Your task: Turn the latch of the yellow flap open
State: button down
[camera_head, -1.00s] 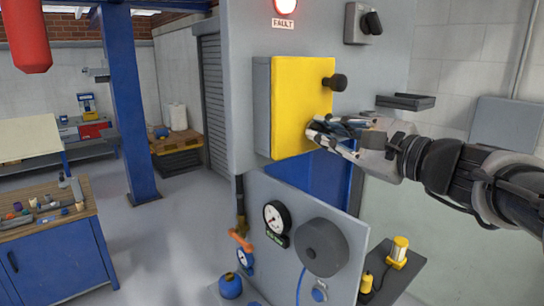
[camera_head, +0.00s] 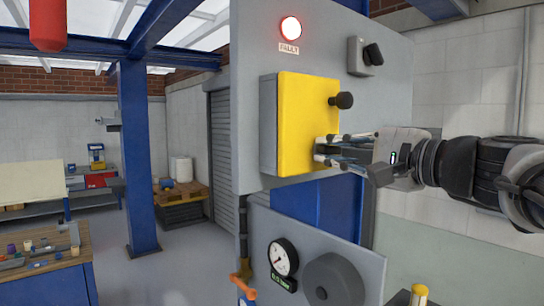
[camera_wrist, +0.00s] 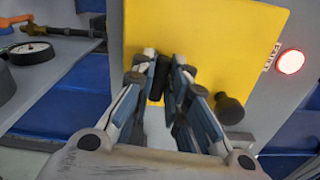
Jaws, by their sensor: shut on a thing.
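The yellow flap (camera_head: 305,120) stands shut on the front of a grey box on the panel. A round black knob (camera_head: 343,100) sticks out near its right edge; it also shows in the wrist view (camera_wrist: 230,108). My gripper (camera_head: 322,150) is at the flap's lower right, below the knob. In the wrist view my fingertips (camera_wrist: 162,72) are close together around a dark latch (camera_wrist: 157,80) on the flap's face. Most of the latch is hidden by the fingers, so its angle is hard to tell.
A red fault lamp (camera_head: 291,28) glows above the box, with a black rotary switch (camera_head: 371,54) to its right. Below are a gauge (camera_head: 283,258) and a grey round wheel (camera_head: 335,280). A blue post (camera_head: 137,150) stands left; the floor between is open.

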dwell(0.3)
jog(key=c, duration=1.6)
grip_release()
